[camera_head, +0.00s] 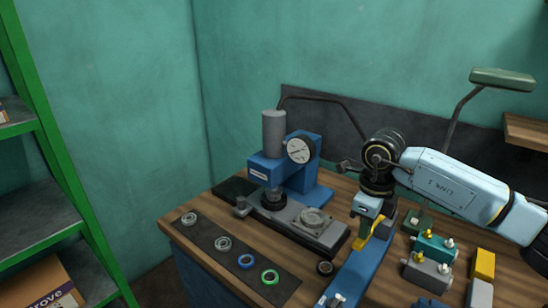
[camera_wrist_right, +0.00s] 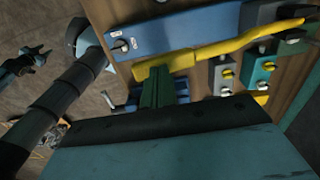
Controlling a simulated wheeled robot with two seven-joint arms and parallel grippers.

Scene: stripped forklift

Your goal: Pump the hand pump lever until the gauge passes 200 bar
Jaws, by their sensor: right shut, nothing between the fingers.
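The hand pump is a long blue body (camera_head: 350,273) on the bench's right half; it also shows at the top of the right wrist view (camera_wrist_right: 185,35). Its yellow lever (camera_head: 377,233) slopes beside my right gripper (camera_head: 367,220); the right wrist view shows the lever's bent yellow bar (camera_wrist_right: 240,45). My right gripper is shut with nothing between its fingers. In the wrist view its fingers overlap the lever's thick yellow end; I cannot tell whether they touch it. The round white gauge (camera_head: 299,150) sits on the blue press (camera_head: 312,175); its reading is too small to tell.
A dark mat (camera_head: 243,277) with several rings lies at the bench's left front. Small teal (camera_head: 435,247) and grey (camera_head: 425,273) blocks with fittings stand right of the pump, near yellow blocks (camera_head: 484,263). A green lamp (camera_head: 502,79) overhangs the right. Green shelving (camera_head: 55,150) stands left.

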